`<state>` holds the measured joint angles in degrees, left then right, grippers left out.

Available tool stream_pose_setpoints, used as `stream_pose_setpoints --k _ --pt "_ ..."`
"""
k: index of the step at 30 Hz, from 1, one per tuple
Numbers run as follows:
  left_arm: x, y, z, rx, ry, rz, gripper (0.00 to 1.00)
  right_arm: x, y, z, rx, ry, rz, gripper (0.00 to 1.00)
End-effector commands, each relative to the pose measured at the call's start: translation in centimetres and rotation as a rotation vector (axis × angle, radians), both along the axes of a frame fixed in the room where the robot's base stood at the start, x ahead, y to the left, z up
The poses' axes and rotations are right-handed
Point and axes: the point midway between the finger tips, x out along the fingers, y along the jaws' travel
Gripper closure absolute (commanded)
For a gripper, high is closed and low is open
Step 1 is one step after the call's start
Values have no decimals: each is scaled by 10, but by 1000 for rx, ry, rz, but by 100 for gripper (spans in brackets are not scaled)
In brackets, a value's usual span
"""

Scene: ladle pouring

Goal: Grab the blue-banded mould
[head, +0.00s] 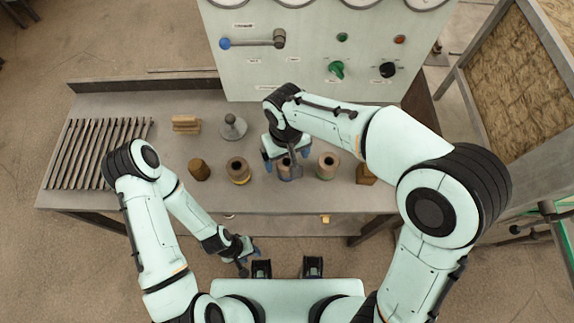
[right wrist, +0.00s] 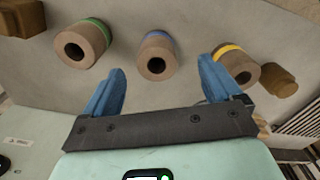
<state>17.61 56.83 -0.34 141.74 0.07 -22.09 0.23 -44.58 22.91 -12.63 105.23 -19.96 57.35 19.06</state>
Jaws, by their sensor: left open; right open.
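The blue-banded mould (right wrist: 157,60) is a brown cylinder with a dark round hole. In the right wrist view it lies ahead between my fingers' lines, with space on both sides. In the head view the blue-banded mould (head: 288,174) is partly hidden under my right gripper (head: 286,160). My right gripper, also seen in the right wrist view (right wrist: 161,66), is open and empty with its blue fingers apart. My left gripper (head: 251,262) is open and empty in front of the table's near edge.
The green-banded mould (head: 326,166) and the yellow-banded mould (head: 238,171) stand on either side. Brown blocks (head: 199,170) (head: 365,175) flank the row. A slatted rack (head: 95,150) lies at the table's left. A control panel (head: 300,60) stands behind.

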Motion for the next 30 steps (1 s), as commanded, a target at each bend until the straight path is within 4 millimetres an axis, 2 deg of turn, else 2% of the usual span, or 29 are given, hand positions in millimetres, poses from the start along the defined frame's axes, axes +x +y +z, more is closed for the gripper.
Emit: stream_pose_setpoints --k 1,10,18,27,28,30 --pt "-1 0 -2 0 1 0 57 0 0 -10 -3 4 0 9" --pt "-1 0 -2 0 0 0 57 3 -1 -34 -2 2 -1 9" --pt "-1 0 -3 0 1 0 57 9 -2 -72 -2 1 0 9" --pt "-1 0 -3 0 1 0 57 10 -2 -77 0 0 -1 9" --pt "-1 0 -3 0 1 0 57 10 -2 -77 0 0 0 15" --pt "-1 0 -3 0 1 0 57 10 -2 -77 0 0 -1 38"
